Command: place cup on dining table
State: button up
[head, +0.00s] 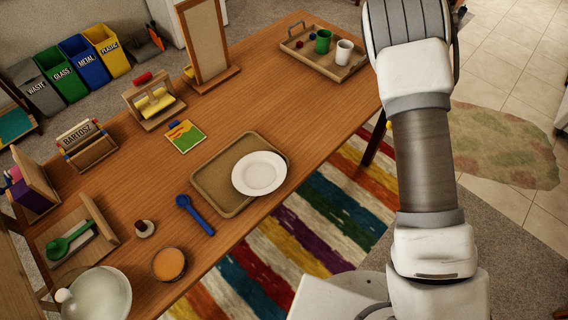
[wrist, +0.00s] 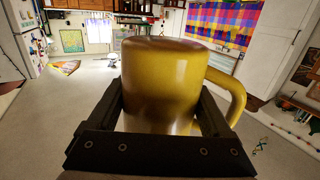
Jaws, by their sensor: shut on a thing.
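A yellow cup (wrist: 160,80) fills the middle of the wrist view, with its handle on the right. My gripper (wrist: 160,120) is shut on it, with one dark finger on each side. The cup and gripper do not show in the head view, where my arm stands at the right. The wooden dining table (head: 240,105) runs diagonally across the head view. In the wrist view the cup is held over floor, and the table cannot be made out.
The table bears a tan tray (head: 207,189) with a white plate (head: 259,173), a blue spoon (head: 195,214), an orange-filled bowl (head: 169,264), and a far tray (head: 335,70) with green (head: 323,41) and white (head: 344,51) cups. Bare wood lies between the trays.

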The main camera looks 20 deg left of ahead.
jog(key=a+f+n+g+y+b, duration=0.2)
jog(key=a+f+b, duration=0.3)
jog(key=a+b, duration=0.3)
jog(key=s+a+f+n+g+y+b, duration=0.1)
jog(key=a+f+n+g+y+b, duration=0.1)
jog(key=a+f+y+b, duration=0.3)
jog(key=a+f+n+g+y+b, duration=0.1)
jog(key=a+f+n+y+b, duration=0.3)
jog(key=a+f+b, duration=0.3)
jog(key=shift+s+a+g+b, duration=0.2)
jog(key=shift+a+b, duration=1.05)
jog(key=shift+a, duration=0.95)
jog(key=shift+s+a+g+b, duration=0.2)
jog(key=shift+a+b, duration=1)
jog(key=shift+a, duration=0.95)
jog(key=shift+f+b, duration=0.75)
jog(key=shift+f, duration=1.2)
jog(key=shift+f, duration=0.1)
jog(key=o, duration=1.4)
jog(key=shift+o, duration=0.2)
